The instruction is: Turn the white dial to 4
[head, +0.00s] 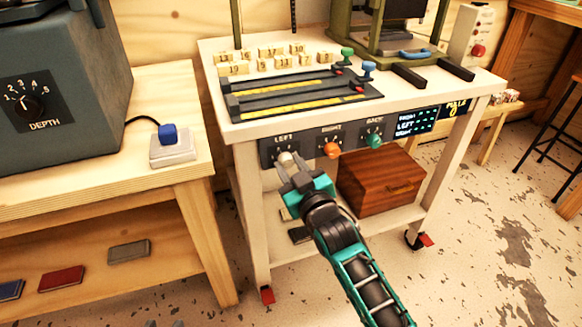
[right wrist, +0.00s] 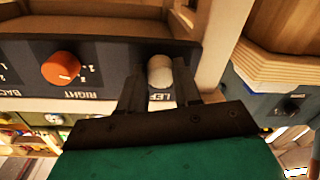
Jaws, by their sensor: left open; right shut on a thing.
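The white dial (head: 285,157) is on the dark front panel (head: 309,150) of the white cart, under the label LEFT. It also shows in the right wrist view (right wrist: 159,69), upside down. My right gripper (head: 290,170) is shut on the white dial, with one finger on each side of it in the right wrist view (right wrist: 160,87). The numbers around the dial are hidden or too small to read, so its setting cannot be told.
An orange dial (head: 332,150) and a green dial (head: 375,140) sit to the right on the panel. A display (head: 416,122) is further right. A wooden box (head: 380,184) stands on the lower shelf. A wooden bench (head: 160,72) is to the left.

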